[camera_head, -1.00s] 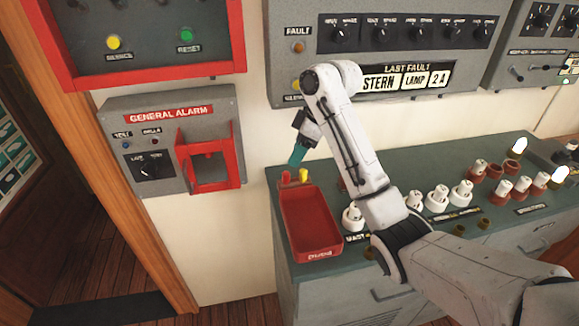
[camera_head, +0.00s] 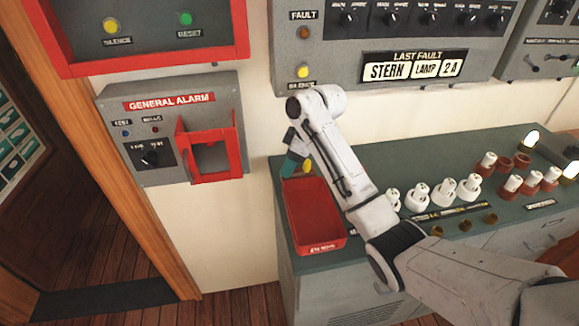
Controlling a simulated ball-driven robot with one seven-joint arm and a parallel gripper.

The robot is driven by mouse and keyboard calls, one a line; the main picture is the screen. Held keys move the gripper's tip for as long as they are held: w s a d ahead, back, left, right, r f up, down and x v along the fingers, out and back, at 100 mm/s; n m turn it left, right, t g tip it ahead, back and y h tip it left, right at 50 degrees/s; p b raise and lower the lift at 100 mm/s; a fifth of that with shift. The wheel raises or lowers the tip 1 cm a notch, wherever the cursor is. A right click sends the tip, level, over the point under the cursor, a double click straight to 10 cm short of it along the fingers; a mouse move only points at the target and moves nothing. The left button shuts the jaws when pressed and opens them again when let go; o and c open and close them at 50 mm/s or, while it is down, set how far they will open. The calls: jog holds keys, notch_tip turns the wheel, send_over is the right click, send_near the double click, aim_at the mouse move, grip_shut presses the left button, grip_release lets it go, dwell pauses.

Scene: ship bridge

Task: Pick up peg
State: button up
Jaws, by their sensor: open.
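A small yellow peg (camera_head: 307,167) stands at the far end of the red tray (camera_head: 318,243), on the left end of the green console top. A red peg seen there earlier is now hidden behind the fingers. I cannot tell whether the fingers are around it or touching it. The gripper is open.
Several white pegs or lamps in white holders (camera_head: 443,194) and red holders (camera_head: 512,184) stand on the console (camera_head: 385,160) to the right. The general alarm box (camera_head: 172,130) with its red frame juts from the wall at left. The fault panel (camera_head: 330,40) hangs above.

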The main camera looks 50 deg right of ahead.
jog(key=shift+w+f, duration=0.15)
jog(key=shift+f, duration=0.3)
jog(key=shift+a, duration=0.1)
grip_shut()
